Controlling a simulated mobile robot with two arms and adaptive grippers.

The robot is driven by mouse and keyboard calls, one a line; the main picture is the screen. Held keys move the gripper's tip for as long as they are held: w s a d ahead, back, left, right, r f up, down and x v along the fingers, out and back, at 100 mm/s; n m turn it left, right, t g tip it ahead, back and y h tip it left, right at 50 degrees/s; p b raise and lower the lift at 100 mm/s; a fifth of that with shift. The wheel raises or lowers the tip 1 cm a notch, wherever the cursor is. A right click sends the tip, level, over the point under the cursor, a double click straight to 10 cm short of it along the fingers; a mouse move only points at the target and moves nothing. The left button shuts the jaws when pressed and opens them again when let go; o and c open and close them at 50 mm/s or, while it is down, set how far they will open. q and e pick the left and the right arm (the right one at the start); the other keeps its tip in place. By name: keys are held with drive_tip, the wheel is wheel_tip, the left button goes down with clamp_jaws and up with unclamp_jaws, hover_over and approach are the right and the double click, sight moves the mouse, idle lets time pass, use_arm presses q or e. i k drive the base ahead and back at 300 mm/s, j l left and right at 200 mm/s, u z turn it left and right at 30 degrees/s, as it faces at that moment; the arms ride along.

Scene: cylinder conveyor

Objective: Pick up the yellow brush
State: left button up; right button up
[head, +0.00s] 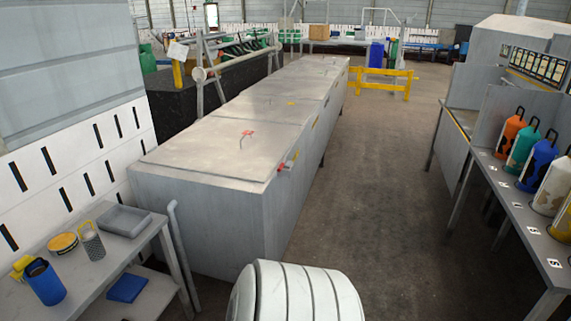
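On the small grey table at the lower left, a small yellow object (21,265) sits at the left, partly behind a blue cup-like container. It may be the yellow brush, but it is too small to tell. A round yellow tin-like item (62,243) lies just to its right and further back. Neither of my grippers shows in the head view.
The small table (95,272) also holds a blue container (45,283), a grey mesh cup (92,243) and a grey tray (124,220). A long metal cabinet (265,155) stands beyond. Several coloured cylinders stand on the right bench (515,215). The central floor is clear.

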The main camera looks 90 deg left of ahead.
sight(19, 266)
drive_tip(key=u, duration=4.6)
